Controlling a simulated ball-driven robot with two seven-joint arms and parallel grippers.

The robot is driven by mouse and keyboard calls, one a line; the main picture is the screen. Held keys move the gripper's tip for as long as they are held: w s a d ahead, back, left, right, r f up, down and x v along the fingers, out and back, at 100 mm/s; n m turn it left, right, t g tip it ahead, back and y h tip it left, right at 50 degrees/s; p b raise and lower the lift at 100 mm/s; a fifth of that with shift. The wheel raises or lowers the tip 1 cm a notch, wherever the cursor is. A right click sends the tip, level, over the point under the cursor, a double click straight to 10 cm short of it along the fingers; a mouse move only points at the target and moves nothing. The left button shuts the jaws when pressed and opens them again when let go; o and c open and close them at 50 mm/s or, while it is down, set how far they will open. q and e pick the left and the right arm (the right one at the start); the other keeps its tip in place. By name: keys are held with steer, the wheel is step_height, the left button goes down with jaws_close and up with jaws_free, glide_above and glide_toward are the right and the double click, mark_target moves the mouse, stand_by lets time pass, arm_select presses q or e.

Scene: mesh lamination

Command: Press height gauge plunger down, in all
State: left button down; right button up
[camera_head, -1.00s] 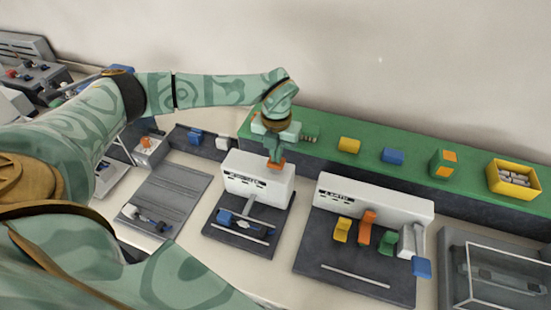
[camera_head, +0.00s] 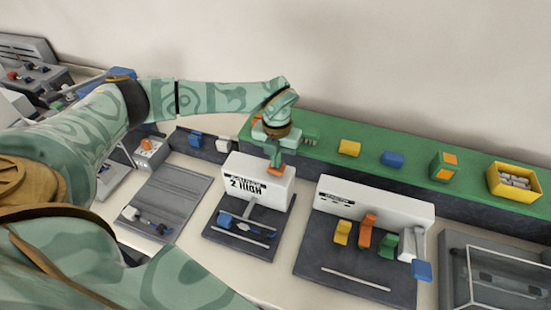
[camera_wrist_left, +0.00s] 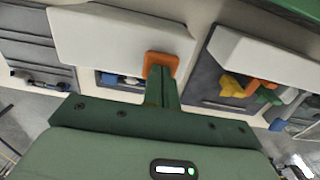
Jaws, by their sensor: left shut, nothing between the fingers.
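The height gauge is a white upright panel (camera_head: 256,184) with dark lettering on a dark base (camera_head: 229,241), at the middle of the head view. Its orange plunger cap (camera_head: 276,170) is at the panel's upper edge, towards the right. My left gripper (camera_head: 276,161) is shut and empty, pointing down with its fingertips at the cap. In the left wrist view the shut fingers (camera_wrist_left: 162,90) overlap the orange cap (camera_wrist_left: 160,62) and hide part of it. They look in contact with it. My right gripper is in neither view.
A second white panel (camera_head: 375,205) with yellow, orange and green levers stands to the right. Behind, a green shelf (camera_head: 320,145) carries a yellow block (camera_head: 349,147), a blue block (camera_head: 392,158) and a yellow bin (camera_head: 493,182). A grey tray (camera_head: 170,198) lies to the left.

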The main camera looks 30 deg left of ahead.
arm_select(q)
step_height(320, 180, up, 7)
steer(key=p, duration=0.5)
steer(key=shift+f, duration=0.1)
stand_by(0.6)
